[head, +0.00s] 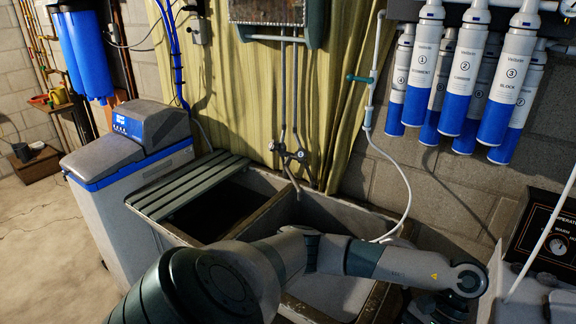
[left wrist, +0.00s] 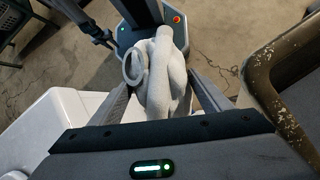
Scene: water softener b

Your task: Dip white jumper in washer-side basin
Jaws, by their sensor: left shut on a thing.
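The white jumper (left wrist: 163,85) is a bunched, looped pale cloth between the fingers of my left gripper (left wrist: 160,78) in the left wrist view. The gripper is shut on it. In the head view my left arm reaches across the front of the double sink, and its dark gripper (head: 436,307) is partly cut off at the lower edge, right of the sink. I cannot make out the jumper there. The washer-side basin (head: 335,292) is the right compartment, partly hidden behind my arm. A basin rim (left wrist: 262,88) shows right of the jumper in the left wrist view.
A slatted board (head: 190,186) covers part of the left basin (head: 215,208). The washer's control panel (head: 548,240) stands at the right. A tap (head: 290,165) and a white hose (head: 405,185) hang over the sink. The water softener (head: 130,170) stands left.

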